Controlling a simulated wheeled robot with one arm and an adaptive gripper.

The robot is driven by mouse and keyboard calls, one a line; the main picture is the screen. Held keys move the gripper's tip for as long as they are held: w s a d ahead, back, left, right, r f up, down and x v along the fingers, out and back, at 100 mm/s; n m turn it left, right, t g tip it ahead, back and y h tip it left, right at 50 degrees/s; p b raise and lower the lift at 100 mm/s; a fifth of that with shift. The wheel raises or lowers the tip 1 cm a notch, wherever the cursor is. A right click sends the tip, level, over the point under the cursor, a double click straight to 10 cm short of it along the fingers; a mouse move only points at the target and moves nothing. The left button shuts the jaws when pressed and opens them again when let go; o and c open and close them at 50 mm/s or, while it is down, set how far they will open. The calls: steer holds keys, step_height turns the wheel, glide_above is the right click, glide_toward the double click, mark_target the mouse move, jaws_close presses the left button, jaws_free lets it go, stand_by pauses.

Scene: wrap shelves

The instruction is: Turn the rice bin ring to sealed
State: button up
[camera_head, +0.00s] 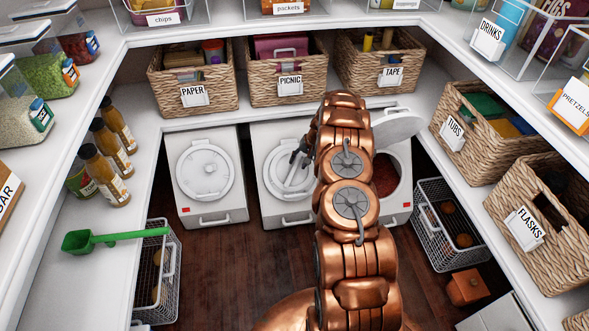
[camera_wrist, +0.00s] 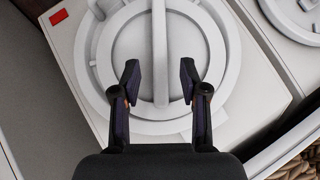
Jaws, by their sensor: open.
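The middle white bin (camera_head: 271,141) has a round lid with a ring (camera_head: 273,188) and a raised bar across it. No label shows to tell whether it is the rice bin. My gripper (camera_head: 299,155) is over this lid, and my arm hides the bin's right part. In the wrist view, my open gripper (camera_wrist: 159,82) has one finger on each side of the bar (camera_wrist: 160,45), with gaps to both. The ring (camera_wrist: 92,65) shows around the lid there. I cannot read any sealed mark.
A closed white bin (camera_head: 208,215) stands to the left. The right bin's lid (camera_head: 398,125) is raised over red contents (camera_head: 385,175). Wicker baskets (camera_head: 192,95) line the shelf above. A green scoop (camera_head: 110,238) overhangs the left shelf's edge. Wire baskets (camera_head: 447,215) flank the floor.

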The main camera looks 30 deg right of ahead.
mark_target(295, 167)
steer(key=shift+x, duration=2.4)
jaws_close()
